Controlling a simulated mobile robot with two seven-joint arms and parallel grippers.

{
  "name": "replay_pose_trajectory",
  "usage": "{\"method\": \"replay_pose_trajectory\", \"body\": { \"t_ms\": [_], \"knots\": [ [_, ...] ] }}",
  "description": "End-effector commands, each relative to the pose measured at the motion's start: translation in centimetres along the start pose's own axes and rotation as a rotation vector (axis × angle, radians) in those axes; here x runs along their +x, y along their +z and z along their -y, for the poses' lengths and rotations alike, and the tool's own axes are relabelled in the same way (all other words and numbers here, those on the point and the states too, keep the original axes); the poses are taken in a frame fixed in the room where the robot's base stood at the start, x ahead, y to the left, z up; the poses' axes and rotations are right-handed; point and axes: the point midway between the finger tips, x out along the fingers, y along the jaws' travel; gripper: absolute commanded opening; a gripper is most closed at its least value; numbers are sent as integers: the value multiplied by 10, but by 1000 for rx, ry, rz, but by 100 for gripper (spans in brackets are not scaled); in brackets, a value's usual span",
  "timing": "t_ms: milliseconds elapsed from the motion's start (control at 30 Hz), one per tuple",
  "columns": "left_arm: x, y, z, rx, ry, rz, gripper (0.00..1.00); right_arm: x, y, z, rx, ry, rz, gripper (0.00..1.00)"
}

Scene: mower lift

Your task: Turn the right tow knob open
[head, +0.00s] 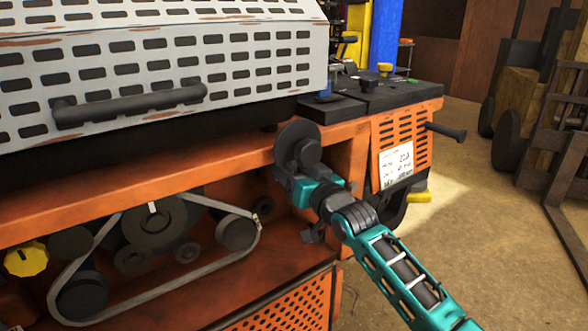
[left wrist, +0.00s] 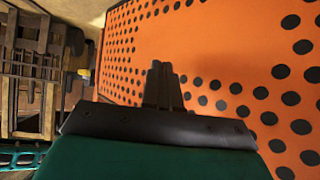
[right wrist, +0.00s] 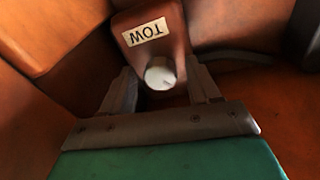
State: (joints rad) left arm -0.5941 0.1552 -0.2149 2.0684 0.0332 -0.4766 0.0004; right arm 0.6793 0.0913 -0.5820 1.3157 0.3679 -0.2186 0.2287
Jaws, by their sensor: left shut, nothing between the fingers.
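The right tow knob is a pale round knob (right wrist: 160,74) in the right wrist view, below a brown-red block with an upside-down "TOW" label (right wrist: 146,32). My right gripper (right wrist: 162,88) is open, with one finger on each side of the knob; narrow gaps seem to show on both sides. In the head view my right gripper (head: 300,172) reaches into the recess under the orange frame, beside a dark disc; the knob is hidden there. My left gripper (left wrist: 162,85) is shut and empty in the left wrist view, in front of a perforated orange panel (left wrist: 230,60).
The orange mower frame (head: 345,130) surrounds the recess closely. A belt with pulleys (head: 150,225) and a yellow knob (head: 26,258) sit at the left. A dark peg (head: 447,131) sticks out at the right. The floor (head: 470,230) at the right is open.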

Motion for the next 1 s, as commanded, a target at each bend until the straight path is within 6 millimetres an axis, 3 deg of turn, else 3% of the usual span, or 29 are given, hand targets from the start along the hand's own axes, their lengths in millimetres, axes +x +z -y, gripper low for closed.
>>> {"method": "replay_pose_trajectory", "body": {
  "t_ms": [267,467,1000],
  "knots": [
    [0,0,0,1,0,0,0,-1,-1,0,1,0,-2,63],
    [-2,-4,0,1,0,-1,0,-16,-1,0,2,0,-2,63],
    [-10,-20,-2,-9,-2,-8,0,-111,0,0,0,0,1,63]
  ]
}}
